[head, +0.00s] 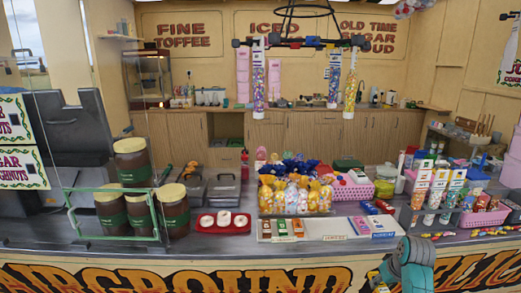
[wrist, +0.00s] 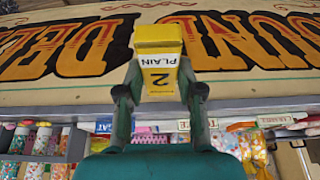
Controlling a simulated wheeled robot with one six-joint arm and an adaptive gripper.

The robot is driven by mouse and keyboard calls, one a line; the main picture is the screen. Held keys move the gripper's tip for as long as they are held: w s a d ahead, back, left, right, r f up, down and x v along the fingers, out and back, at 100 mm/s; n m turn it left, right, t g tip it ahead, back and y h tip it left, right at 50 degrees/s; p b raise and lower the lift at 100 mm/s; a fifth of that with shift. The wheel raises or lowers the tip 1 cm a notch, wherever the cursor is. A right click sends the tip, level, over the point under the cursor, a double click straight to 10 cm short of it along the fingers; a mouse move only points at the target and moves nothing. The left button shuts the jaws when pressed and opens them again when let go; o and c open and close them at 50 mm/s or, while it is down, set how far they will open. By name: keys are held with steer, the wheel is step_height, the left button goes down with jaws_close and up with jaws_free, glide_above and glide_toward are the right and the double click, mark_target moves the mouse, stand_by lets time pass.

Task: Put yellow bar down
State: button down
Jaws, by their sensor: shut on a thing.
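The yellow bar (wrist: 160,65), marked "2 PLAIN", is between the two fingers of my gripper (wrist: 160,95) in the wrist view. The gripper is shut on it, and the bar sticks out past the fingertips. In the head view my gripper (head: 378,282) is low at the bottom right, in front of the counter's painted front panel, with a bit of yellow showing at its end. The bar is clear of the counter top. A pale display board (head: 325,229) with several small coloured bars lies at the counter's front edge, left of and above my gripper.
A red tray (head: 222,228) with white round items stands left of the board. Bagged sweets (head: 296,197) stand behind the board. A pink basket (head: 484,217) and tall sweet tubes stand at right. Brown jars (head: 173,212) stand at left. The counter edge lies between my gripper and these.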

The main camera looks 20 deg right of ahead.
steer(key=a+f+n, duration=0.1)
steer(key=a+f, duration=0.5)
steer(key=a, duration=0.4)
steer(key=a+f, duration=0.7)
steer(key=a, duration=0.3)
steer(key=s+a+f, duration=0.4)
steer(key=a, duration=0.3)
steer(key=s+a+f+n, duration=0.1)
steer(key=s+a+f, duration=0.3)
steer(key=a, duration=0.3)
steer(key=shift+a+n+y, duration=0.3)
steer(key=shift+a+y, duration=0.05)
steer(key=shift+y, duration=0.05)
steer(key=shift+f, duration=0.1)
